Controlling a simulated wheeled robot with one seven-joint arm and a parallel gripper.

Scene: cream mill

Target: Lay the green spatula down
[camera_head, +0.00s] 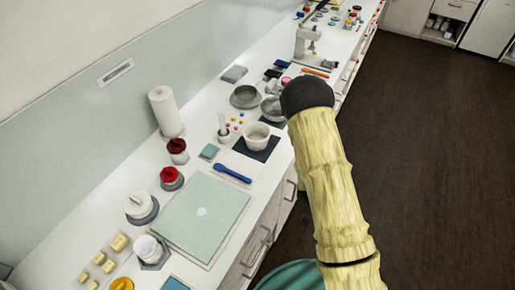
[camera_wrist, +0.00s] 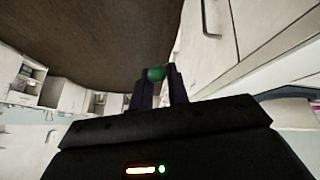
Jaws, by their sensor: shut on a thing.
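My gripper (camera_wrist: 156,85) shows in the wrist view, its two dark fingers shut on a small green thing, which I take to be the green spatula (camera_wrist: 156,73). Only a rounded green end shows between the fingertips; the rest of it is hidden. The fingers point out over the dark floor, beside the cabinet fronts. In the head view my yellow arm covers the place of the gripper, so neither gripper nor green spatula can be made out there.
The white counter (camera_head: 105,218) runs along the wall. A blue spatula (camera_head: 232,173) lies near its front edge, by a pale green board (camera_head: 200,218). A white bowl (camera_head: 257,137) stands on a dark mat.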

